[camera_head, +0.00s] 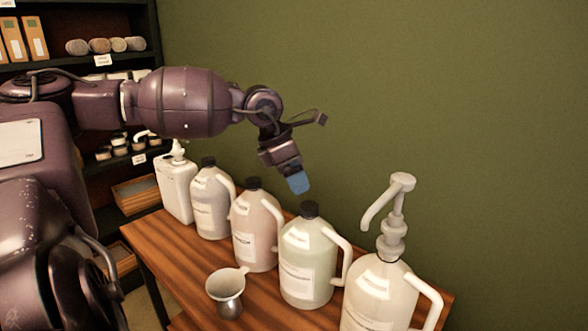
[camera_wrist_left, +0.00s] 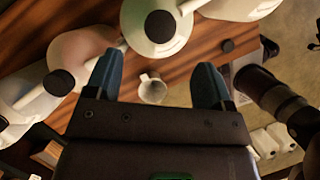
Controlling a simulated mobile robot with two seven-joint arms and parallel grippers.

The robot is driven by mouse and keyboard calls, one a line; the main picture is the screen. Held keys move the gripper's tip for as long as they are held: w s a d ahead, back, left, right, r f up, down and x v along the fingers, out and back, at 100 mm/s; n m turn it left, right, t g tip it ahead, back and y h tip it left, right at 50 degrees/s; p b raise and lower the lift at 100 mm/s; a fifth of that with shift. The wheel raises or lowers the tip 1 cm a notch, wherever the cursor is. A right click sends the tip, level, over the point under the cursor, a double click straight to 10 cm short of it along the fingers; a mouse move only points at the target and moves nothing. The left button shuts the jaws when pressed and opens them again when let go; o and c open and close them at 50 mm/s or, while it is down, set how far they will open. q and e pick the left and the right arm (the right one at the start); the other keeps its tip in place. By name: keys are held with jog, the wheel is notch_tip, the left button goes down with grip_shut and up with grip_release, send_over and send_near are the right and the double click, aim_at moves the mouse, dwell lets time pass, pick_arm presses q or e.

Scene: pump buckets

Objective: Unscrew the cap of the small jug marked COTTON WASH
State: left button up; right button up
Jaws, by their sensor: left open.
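Three handled jugs with black caps stand on the wooden table: a greenish one (camera_head: 308,262), a pinkish one (camera_head: 257,232) and a pale one (camera_head: 211,203). Their labels are too small to read, so I cannot tell which is COTTON WASH. All three caps are on. My left gripper (camera_head: 298,183) is open and empty, above and apart from the greenish jug's black cap (camera_head: 309,209). In the left wrist view that cap (camera_wrist_left: 160,26) lies beyond the blue fingertips of the gripper (camera_wrist_left: 160,64), and the pinkish jug's cap (camera_wrist_left: 60,82) is left of them. My right gripper is not seen.
A tall pump stands in the front right jug (camera_head: 378,292). A white pump container (camera_head: 176,188) stands at the far left end. A metal cup (camera_head: 227,290) is in front of the jugs. A small dark disc (camera_wrist_left: 228,46) lies on the table (camera_wrist_left: 205,55). The green wall is behind.

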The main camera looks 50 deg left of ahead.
aim_at(308, 205)
pick_arm(q)
jog(key=b+x, duration=0.1)
jog(key=x, duration=0.5)
jog(key=shift+w+f+b, duration=0.15)
jog(key=shift+f+b, duration=0.15)
jog(key=shift+b, duration=0.05)
jog(key=shift+w+d+f, duration=0.2)
jog(key=shift+w+f, duration=0.05)
jog(key=shift+f, duration=0.4)
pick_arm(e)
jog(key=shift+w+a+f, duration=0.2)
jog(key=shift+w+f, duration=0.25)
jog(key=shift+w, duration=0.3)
pick_arm(q)
jog(key=c, duration=1)
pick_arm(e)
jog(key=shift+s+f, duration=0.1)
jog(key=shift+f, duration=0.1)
